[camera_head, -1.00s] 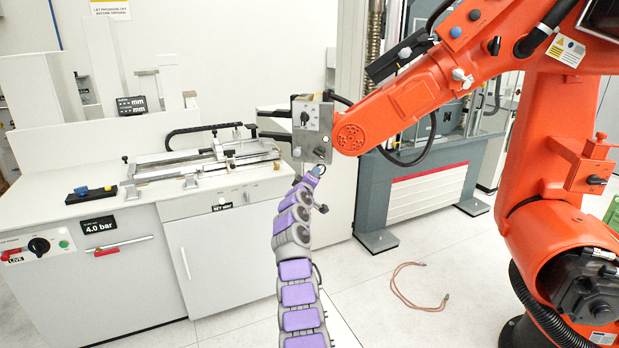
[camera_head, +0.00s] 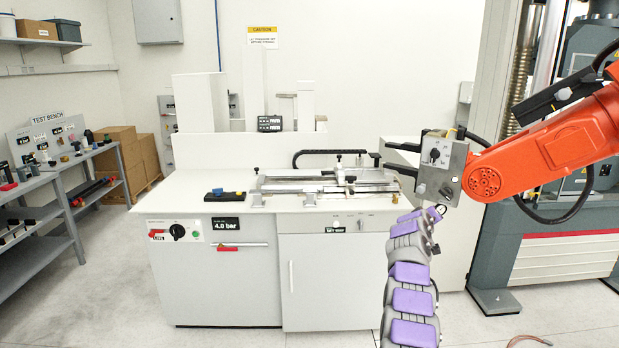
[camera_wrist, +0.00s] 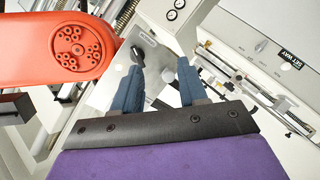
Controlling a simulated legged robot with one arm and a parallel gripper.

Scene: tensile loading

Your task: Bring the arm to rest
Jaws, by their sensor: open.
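My arm, with purple pads on grey links, rises from the lower right of the head view. My gripper (camera_head: 438,211) is at its top end, small there and just below the metal control box on the orange robot arm. In the wrist view, my gripper (camera_wrist: 157,82) shows two blue fingers spread apart with nothing held between them. The grey metal box (camera_wrist: 104,95) lies beyond the fingers. I cannot tell how far the fingertips are from it.
The orange robot arm (camera_head: 548,148) reaches in from the right with its metal box (camera_head: 439,165). A white bench (camera_head: 232,268) carries a rail fixture (camera_head: 330,187). A grey shelf (camera_head: 68,165) stands left. Floor (camera_head: 110,300) is clear at front left.

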